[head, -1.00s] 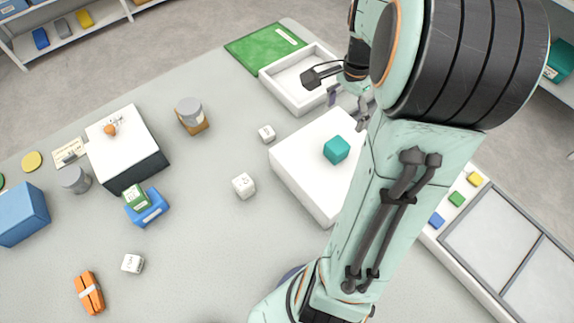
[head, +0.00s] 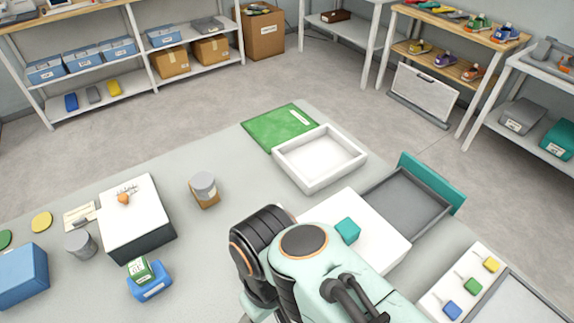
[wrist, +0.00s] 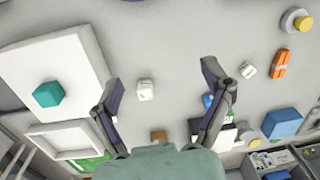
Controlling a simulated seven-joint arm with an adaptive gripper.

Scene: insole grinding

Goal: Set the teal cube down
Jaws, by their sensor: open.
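The teal cube (head: 347,230) rests on top of a flat white block (head: 388,247) on the grey table, with nothing touching the cube. In the wrist view the teal cube (wrist: 48,94) lies at the left on the white block (wrist: 80,66). My gripper (wrist: 163,86) shows there with its two dark fingers spread wide and nothing between them. It is well to the right of the cube in that view. In the head view my arm hides the gripper and the nearest corner of the white block.
Beside the block are a white tray (head: 286,173), a green mat (head: 265,136) and a dark drawer with a teal front (head: 430,177). A small white cube (wrist: 145,92) and an orange object (wrist: 281,64) lie on the table.

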